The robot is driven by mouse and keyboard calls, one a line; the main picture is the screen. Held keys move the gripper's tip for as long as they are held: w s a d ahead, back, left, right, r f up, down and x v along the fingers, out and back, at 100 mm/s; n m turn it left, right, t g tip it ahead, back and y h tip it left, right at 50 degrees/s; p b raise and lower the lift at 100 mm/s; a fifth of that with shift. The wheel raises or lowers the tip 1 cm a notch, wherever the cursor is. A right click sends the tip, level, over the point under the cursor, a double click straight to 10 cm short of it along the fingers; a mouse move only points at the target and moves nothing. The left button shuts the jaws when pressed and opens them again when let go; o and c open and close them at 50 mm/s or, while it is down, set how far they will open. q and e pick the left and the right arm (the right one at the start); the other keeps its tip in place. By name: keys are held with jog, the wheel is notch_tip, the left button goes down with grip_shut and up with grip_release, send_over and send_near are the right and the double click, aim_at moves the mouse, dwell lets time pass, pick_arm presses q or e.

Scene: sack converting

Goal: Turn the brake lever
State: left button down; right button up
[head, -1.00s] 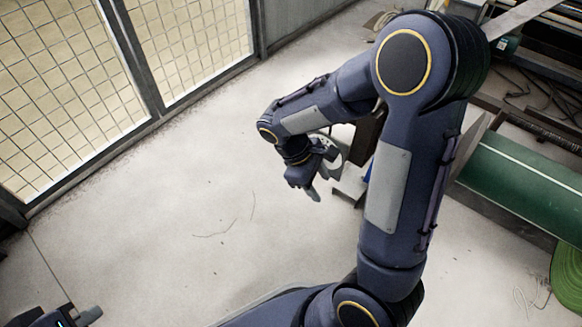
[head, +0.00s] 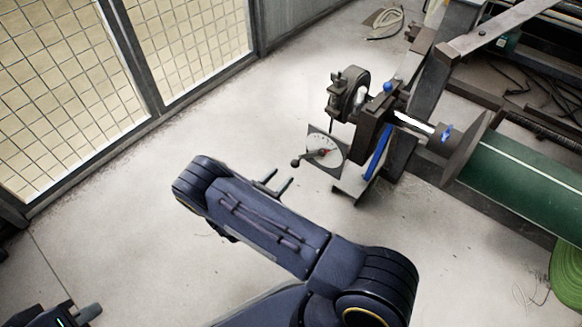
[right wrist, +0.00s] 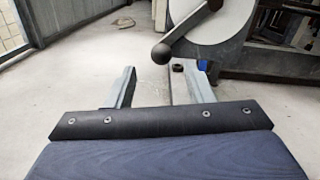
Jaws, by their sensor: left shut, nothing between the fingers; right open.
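The brake lever (head: 309,156) is a short dark arm with a ball knob, mounted on a pale round dial plate at the end of the roll stand. In the right wrist view the lever (right wrist: 184,30) slants down to the left across the pale disc, its knob at the lower end. My right gripper (head: 279,180) is open and empty, just short of the knob. In the right wrist view its two fingers (right wrist: 158,84) are spread below the knob, not touching it. My left gripper (head: 88,316) is at the lower left corner, shut and empty, far from the lever.
A dark roll stand (head: 440,70) carries a green roll (head: 525,170) on a shaft. A blue handle (head: 378,152) hangs beside the dial. A mesh fence (head: 60,90) runs along the left. The pale floor between fence and stand is mostly clear.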

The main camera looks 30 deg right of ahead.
aim_at(292, 166)
jog(key=b+x, duration=0.1)
jog(key=x, duration=0.5)
jog(key=shift+d, duration=0.1)
jog(key=shift+c, duration=0.5)
grip_shut()
